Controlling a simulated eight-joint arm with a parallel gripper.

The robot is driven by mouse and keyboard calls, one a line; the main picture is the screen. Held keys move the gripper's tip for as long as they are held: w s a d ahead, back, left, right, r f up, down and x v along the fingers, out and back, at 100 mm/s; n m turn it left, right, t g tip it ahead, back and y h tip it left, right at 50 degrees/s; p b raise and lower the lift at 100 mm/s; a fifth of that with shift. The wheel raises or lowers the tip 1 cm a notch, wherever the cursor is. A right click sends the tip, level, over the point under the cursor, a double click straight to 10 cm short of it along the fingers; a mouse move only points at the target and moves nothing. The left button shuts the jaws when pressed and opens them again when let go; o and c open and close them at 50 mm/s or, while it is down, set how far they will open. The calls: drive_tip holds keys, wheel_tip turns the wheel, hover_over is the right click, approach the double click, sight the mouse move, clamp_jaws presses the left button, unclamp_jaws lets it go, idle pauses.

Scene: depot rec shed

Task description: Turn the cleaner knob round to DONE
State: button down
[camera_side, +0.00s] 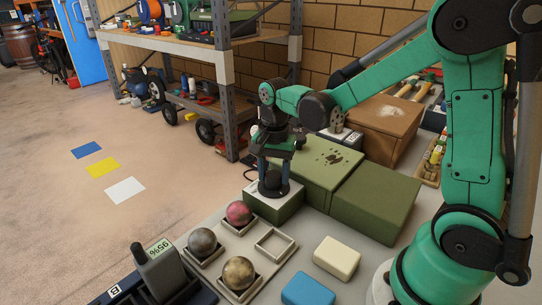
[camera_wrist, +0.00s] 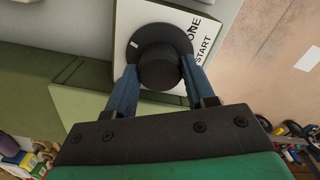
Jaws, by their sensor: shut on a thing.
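The cleaner knob (camera_wrist: 160,66) is a black round knob with a wide dark base disc, set on a white panel (camera_wrist: 205,85). The panel carries the word START and letters ending in ONE, partly covered by the disc. My gripper (camera_wrist: 159,72) is shut on the knob, with one blue finger on each side. In the side view my gripper (camera_side: 273,168) comes down from above onto the knob (camera_side: 271,185), on the white-topped front part of the green cleaner box (camera_side: 320,160).
In front of the cleaner, balls sit in square holders: a red ball (camera_side: 239,212), a dark ball (camera_side: 203,242) and a brassy ball (camera_side: 239,273). One holder (camera_side: 262,245) is empty. A cream block (camera_side: 337,258), a blue block (camera_side: 308,290) and a handset (camera_side: 158,270) stand nearby.

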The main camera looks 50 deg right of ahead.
drive_tip(key=m, duration=0.5)
drive_tip(key=shift+m, duration=0.3)
drive_tip(key=m, duration=0.9)
drive_tip(key=shift+m, duration=2.7)
drive_tip(key=shift+c, duration=1.5)
unclamp_jaws()
